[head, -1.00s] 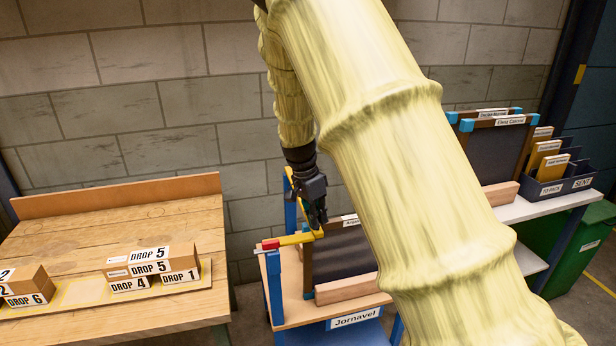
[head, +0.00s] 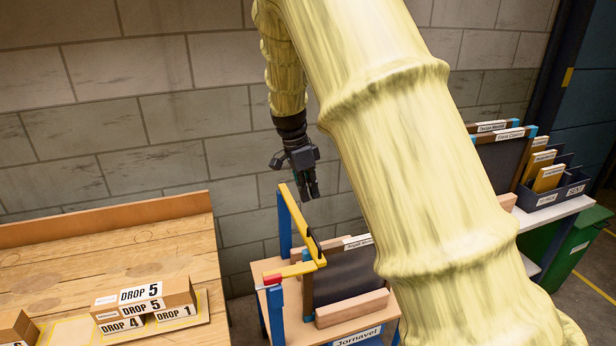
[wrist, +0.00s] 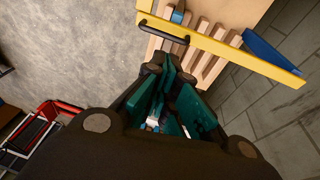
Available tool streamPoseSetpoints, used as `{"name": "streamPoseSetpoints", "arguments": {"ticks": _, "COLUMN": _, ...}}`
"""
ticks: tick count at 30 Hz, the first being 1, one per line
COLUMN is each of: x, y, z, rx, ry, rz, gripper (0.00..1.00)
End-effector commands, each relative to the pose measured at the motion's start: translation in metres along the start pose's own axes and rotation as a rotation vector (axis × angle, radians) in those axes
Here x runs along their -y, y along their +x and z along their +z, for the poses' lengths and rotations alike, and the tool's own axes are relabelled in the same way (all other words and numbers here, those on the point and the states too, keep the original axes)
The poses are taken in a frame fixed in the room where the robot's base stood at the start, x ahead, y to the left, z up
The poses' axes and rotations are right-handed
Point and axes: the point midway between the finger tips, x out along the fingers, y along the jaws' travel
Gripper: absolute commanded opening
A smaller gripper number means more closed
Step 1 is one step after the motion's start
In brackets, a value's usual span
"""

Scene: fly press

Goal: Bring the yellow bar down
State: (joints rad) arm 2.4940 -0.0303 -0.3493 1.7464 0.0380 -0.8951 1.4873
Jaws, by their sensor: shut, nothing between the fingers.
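The yellow bar (head: 301,218) is at the blue-posted stand in the head view. Its long part slopes from the rear post to a front corner, and a short yellow arm runs left from there to a red piece at the front post. A black handle (head: 315,241) is on the long part near the corner. My gripper (head: 311,192) is shut and empty, pointing down just above and right of the bar's upper end in the picture, apart from the handle. In the wrist view the bar (wrist: 235,52) and handle (wrist: 164,31) lie beyond my fingers (wrist: 172,105).
The stand, with a blue front post (head: 275,312), holds a dark framed panel (head: 342,272) and a wooden block (head: 352,308). A wooden table (head: 120,250) with labelled boxes (head: 150,300) is at left. A white shelf (head: 550,212) with folders is at right.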

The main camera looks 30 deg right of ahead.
Motion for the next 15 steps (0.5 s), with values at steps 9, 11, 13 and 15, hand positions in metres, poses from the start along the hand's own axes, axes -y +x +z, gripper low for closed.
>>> {"name": "streamPoseSetpoints", "arguments": {"ticks": 9, "x": -0.002, "y": 0.049, "z": -0.003, "rx": 0.001, "ry": 0.002, "rz": 0.004, "gripper": 0.00}}
{"name": "streamPoseSetpoints", "arguments": {"ticks": 11, "x": -0.002, "y": 0.058, "z": -0.003, "rx": 0.002, "ry": 0.002, "rz": 0.004, "gripper": 0.00}}
{"name": "streamPoseSetpoints", "arguments": {"ticks": 13, "x": -0.002, "y": 0.065, "z": -0.003, "rx": 0.002, "ry": 0.003, "rz": 0.002, "gripper": 0.00}}
{"name": "streamPoseSetpoints", "arguments": {"ticks": 15, "x": -0.002, "y": 0.070, "z": -0.003, "rx": 0.002, "ry": 0.004, "rz": 0.002, "gripper": 0.00}}
